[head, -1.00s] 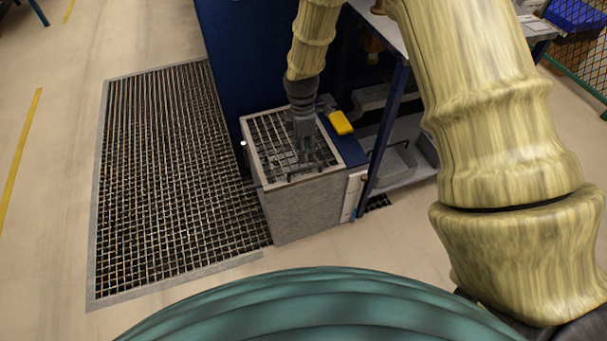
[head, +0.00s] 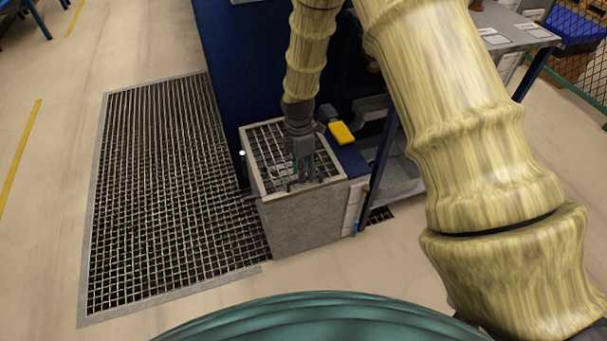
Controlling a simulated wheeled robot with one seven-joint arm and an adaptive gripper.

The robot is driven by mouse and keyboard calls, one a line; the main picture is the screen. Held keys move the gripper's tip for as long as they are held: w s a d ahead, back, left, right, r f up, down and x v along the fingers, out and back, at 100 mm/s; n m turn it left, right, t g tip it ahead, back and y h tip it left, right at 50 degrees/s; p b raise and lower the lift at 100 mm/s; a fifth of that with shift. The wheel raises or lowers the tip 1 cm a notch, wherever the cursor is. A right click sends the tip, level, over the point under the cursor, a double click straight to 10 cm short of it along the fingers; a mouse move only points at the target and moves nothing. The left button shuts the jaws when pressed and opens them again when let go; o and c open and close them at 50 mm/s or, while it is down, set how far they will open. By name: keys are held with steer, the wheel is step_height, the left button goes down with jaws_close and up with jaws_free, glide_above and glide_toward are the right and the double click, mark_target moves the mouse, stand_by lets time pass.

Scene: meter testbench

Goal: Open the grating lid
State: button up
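The grating lid (head: 264,152) is a metal grid in a light frame, lying flat on top of a grey box (head: 305,222) in the middle of the head view. It looks closed. My gripper (head: 302,180) points down over the front part of the lid, near its front edge. The fingertips are small and dark against the grid, and I cannot tell whether they touch it or how far apart they are. My gripper and wrist hide part of the grid.
A large floor grating (head: 170,200) lies left of the box. A blue cabinet (head: 245,65) stands behind it. A yellow object (head: 341,132) sits right of the lid, beside a blue-legged shelf (head: 384,150). The floor in front of the box is clear.

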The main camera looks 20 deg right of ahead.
steer(key=shift+s+f, duration=0.15)
steer(key=shift+f, duration=0.6)
jaws_close()
